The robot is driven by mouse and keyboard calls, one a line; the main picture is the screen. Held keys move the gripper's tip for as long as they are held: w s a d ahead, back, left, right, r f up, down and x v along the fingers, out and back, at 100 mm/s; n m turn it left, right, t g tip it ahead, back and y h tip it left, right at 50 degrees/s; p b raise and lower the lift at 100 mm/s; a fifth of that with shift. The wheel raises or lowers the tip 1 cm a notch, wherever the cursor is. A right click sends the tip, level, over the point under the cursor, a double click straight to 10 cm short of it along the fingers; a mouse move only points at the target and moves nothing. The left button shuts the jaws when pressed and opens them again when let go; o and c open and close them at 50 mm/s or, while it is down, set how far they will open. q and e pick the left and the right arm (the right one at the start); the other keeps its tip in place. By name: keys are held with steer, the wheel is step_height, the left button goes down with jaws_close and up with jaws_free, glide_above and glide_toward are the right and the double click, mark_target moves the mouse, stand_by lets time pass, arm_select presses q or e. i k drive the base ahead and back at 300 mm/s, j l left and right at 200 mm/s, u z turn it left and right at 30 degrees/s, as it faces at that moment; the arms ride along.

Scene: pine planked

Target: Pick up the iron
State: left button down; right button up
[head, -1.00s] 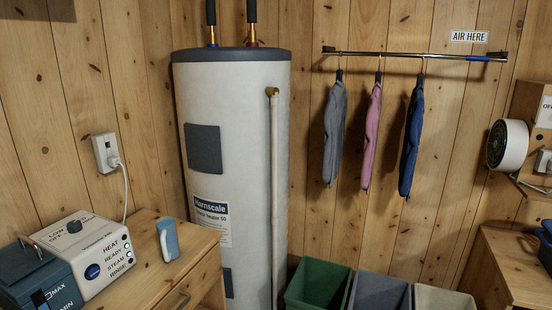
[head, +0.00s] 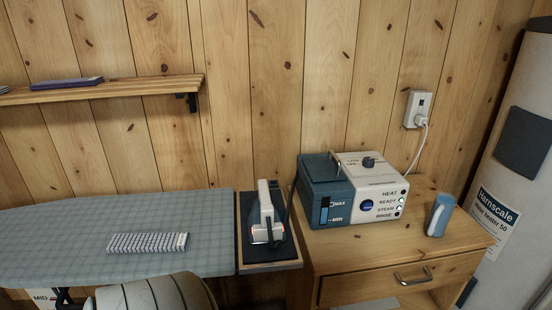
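The iron (head: 265,214) is white and grey with a small orange glow near its lower end. It rests on a dark pad (head: 246,252) at the right end of the ironing board (head: 60,232). A dark cord or rod rises close to its right side, next to the steam station (head: 325,200). Neither of my grippers is in view.
The blue and white steam station stands on a wooden cabinet (head: 340,262) with a light blue bottle (head: 440,215). A folded checked cloth (head: 148,243) lies on the board. A wall shelf (head: 150,88) is above. A beige ribbed object (head: 155,293) is cut off at the bottom.

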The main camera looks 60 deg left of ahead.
mark_target(263, 208)
steer(key=u, duration=1.9)
